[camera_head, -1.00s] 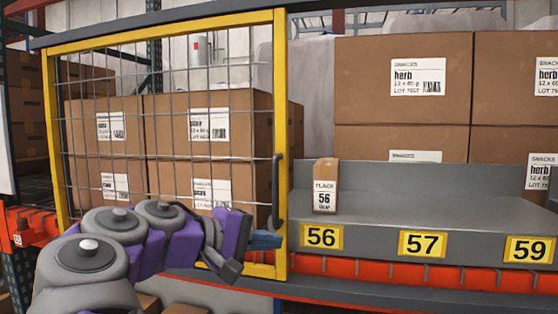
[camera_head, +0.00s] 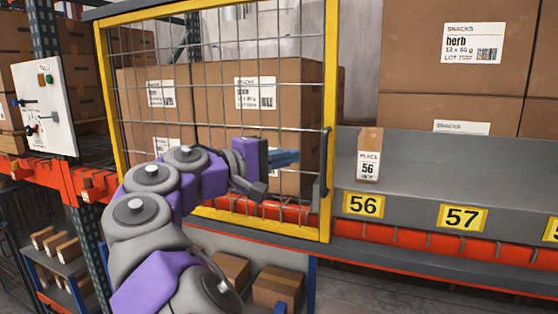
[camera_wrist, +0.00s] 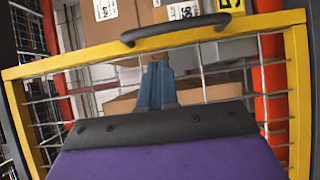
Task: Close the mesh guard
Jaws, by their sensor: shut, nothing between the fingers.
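The mesh guard (camera_head: 329,95) is a yellow frame with grey wire mesh. In the head view it stands at the left of the shelf, in front of stacked cartons, and the bay to its right is uncovered. Its dark handle (camera_head: 326,162) is on the right upright; the handle also shows in the wrist view (camera_wrist: 176,29). My gripper (camera_head: 298,157) is shut and empty, in front of the mesh, its blue fingers pointing right toward the handle and a little short of it. In the wrist view the fingers (camera_wrist: 155,85) point toward the frame bar with the handle. I cannot tell whether they touch the mesh.
A small box marked PLACE 56 (camera_head: 369,157) stands on the grey ledge (camera_head: 430,180) right of the guard, above yellow number plates 56 (camera_head: 364,205) and 57 (camera_head: 463,216). Large cartons (camera_head: 450,60) sit behind. A white control panel (camera_head: 45,108) is at the left.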

